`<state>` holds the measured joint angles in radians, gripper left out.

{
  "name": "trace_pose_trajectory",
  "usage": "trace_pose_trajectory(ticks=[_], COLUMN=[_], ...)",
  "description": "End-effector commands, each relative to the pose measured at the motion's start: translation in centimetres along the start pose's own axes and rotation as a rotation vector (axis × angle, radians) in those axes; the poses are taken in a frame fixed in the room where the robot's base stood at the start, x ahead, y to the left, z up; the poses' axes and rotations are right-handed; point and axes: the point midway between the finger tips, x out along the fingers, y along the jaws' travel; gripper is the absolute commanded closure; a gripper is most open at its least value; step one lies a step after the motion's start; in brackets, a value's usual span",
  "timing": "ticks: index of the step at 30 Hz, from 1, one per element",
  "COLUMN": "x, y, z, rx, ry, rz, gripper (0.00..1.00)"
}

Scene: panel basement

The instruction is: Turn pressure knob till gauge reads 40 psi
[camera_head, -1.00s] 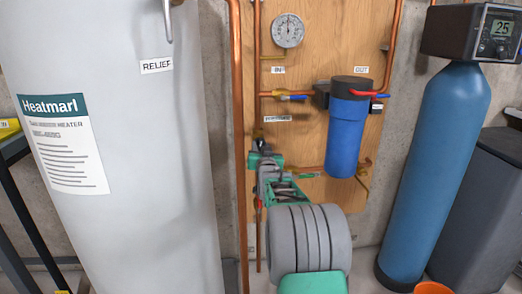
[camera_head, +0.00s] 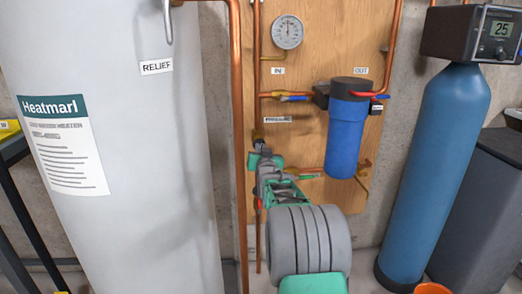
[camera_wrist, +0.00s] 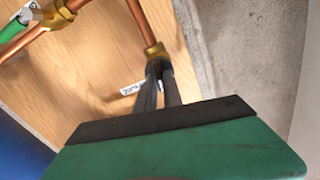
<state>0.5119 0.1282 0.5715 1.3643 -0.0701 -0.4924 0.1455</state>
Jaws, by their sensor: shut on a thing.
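The round pressure gauge (camera_head: 288,32) is high on the wooden board in the head view. Its needle points roughly upward, but the numbers are too small to read. The PRESSURE label (camera_head: 277,119) is below it, beside the vertical copper pipe. My gripper (camera_head: 258,143) is just under that label, at a brass fitting (camera_head: 258,132) on the pipe. In the wrist view my gripper's dark fingers (camera_wrist: 157,70) are close together, with their tips at the brass fitting (camera_wrist: 154,50). The gripper is shut on a small part there. The fingers largely hide the knob.
A blue filter housing (camera_head: 347,130) hangs on the board to the right of my gripper. A white water heater (camera_head: 150,170) stands at the left, and a tall blue tank (camera_head: 440,160) at the right. Copper pipes (camera_head: 237,120) run close by my gripper.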

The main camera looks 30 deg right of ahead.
Motion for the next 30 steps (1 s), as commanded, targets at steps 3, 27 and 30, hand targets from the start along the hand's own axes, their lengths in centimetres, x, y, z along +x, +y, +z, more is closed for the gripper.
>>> trace_pose_trajectory(ticks=[3,27,30], x=[0.00,0.04,0.04], y=[0.03,0.26,0.28], z=[0.09,0.15,0.14], rx=[0.020,0.539,0.590], ry=[0.000,0.000,0.000], rz=[0.000,0.000,0.000], gripper=[1.00,1.00,1.00])
